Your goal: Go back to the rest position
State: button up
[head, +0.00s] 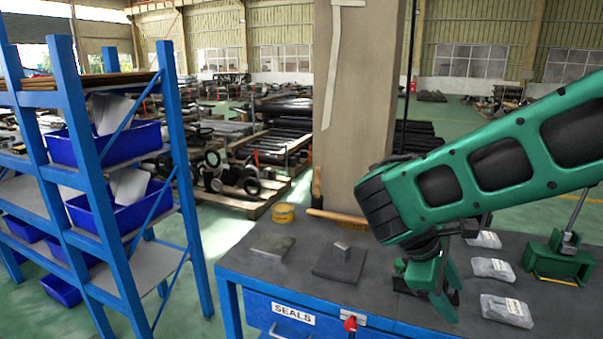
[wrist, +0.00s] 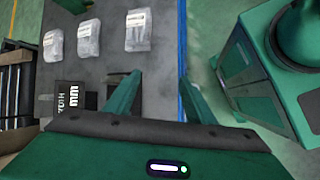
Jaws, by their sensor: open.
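My green gripper (head: 440,295) hangs from the arm over the right part of the dark-topped workbench (head: 390,318). In the wrist view the two fingers of my gripper (wrist: 162,92) are spread apart, with nothing between them but the bench top and its blue edge. Clear packets (head: 505,310) lie to the right of the gripper in the head view. They also show as a row of packets (wrist: 88,42) beyond the fingers in the wrist view. A black box with white lettering (wrist: 76,97) is left of the fingers, apart from them.
On the bench are a small metal block (head: 342,245) on a dark plate (head: 338,265), a grey packet (head: 272,246), a yellow tin (head: 283,213) and a green stand (head: 558,262). A blue rack (head: 75,130) with bins stands left. A pillar (head: 352,100) rises behind.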

jog(key=s+d+m+y, duration=0.3)
jog(key=s+d+m, duration=0.2)
jog(key=s+m, duration=0.3)
jog(key=s+d+m+y, duration=0.4)
jog(key=s+d+m, duration=0.2)
jog(key=s+m, duration=0.3)
jog(key=shift+s+d+f, duration=0.15)
jog(key=shift+s+d, duration=0.05)
jog(key=shift+s, duration=0.2)
